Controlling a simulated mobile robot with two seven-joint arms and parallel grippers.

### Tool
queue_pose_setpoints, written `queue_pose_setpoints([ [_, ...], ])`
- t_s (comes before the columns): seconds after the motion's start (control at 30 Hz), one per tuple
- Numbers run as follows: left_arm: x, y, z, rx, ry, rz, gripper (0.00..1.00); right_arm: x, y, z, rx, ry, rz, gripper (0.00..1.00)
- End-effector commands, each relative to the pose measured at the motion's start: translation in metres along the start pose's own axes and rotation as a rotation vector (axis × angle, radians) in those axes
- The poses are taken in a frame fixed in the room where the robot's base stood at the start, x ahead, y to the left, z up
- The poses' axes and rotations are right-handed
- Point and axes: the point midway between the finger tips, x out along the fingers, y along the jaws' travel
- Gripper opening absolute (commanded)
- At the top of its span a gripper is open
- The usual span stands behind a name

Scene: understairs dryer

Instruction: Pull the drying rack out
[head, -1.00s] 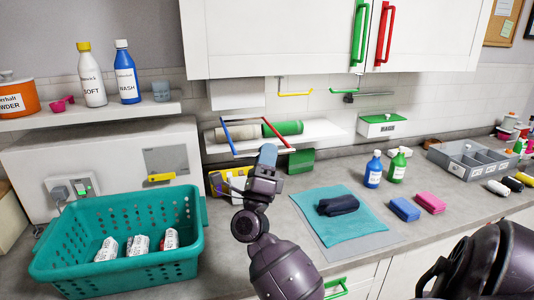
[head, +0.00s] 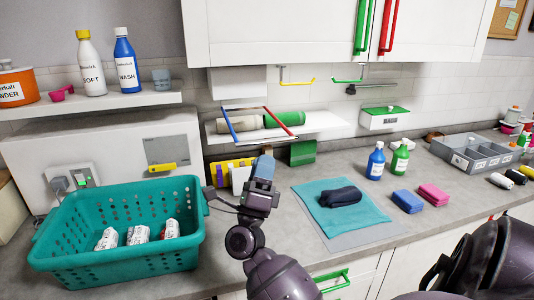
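I cannot tell for sure which fitting is the drying rack. A frame with a blue bar, a red bar and a thin front rail (head: 265,110) stands out from a white wall shelf (head: 322,122), around rolled towels. Rails with a yellow handle (head: 297,82) and a green handle (head: 347,80) hang under the wall cabinet.
A teal cloth (head: 322,219) with a dark folded cloth (head: 340,197), sponges (head: 408,201) and bottles (head: 376,160) lie to the right. The cabinet (head: 285,30) overhangs the shelf.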

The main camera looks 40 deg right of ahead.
Motion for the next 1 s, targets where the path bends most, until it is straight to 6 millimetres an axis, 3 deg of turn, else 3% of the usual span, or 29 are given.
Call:
queue_pose_setpoints([
  [0.1, 0.004, 0.001, 0.01, 0.0, -0.006, 0.0, 0.92, -0.024, 0.002, -0.001, -0.001, -0.001, 0.003, 0.36],
  [0.33, 0.007, 0.002, 0.017, 0.0, -0.01, 0.001, 0.92, -0.047, 0.001, -0.001, 0.0, -0.001, 0.001, 0.36],
  [1.0, 0.009, 0.002, 0.013, 0.001, -0.003, 0.002, 0.92, -0.051, 0.0, 0.0, 0.0, -0.001, 0.0, 0.36],
])
